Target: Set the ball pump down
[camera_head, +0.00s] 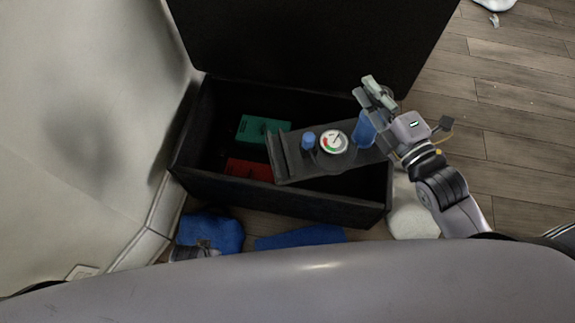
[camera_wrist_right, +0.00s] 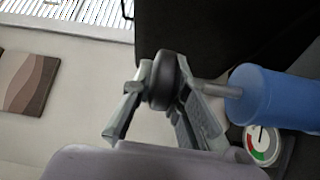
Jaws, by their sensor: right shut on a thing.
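The ball pump has a blue barrel (camera_head: 364,131), a round white gauge (camera_head: 334,142) and a dark grey flat part under them that I cannot clearly tell from the box. It lies tilted over the right half of an open black box (camera_head: 290,207). My right gripper (camera_head: 375,95) is above the box's right end. In the right wrist view the gripper (camera_wrist_right: 160,110) is shut on the pump's black knob, with a metal rod leading to the blue barrel (camera_wrist_right: 275,98). Whether the pump rests on the box is unclear. My left gripper is not in view.
The box holds a green thing (camera_head: 262,129) and a red thing (camera_head: 248,169) at its left; its lid (camera_head: 310,45) stands open behind. Blue things (camera_head: 300,237) and a white thing (camera_head: 412,218) lie in front. Wooden floor (camera_head: 510,130) is clear at right; a pale wall stands left.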

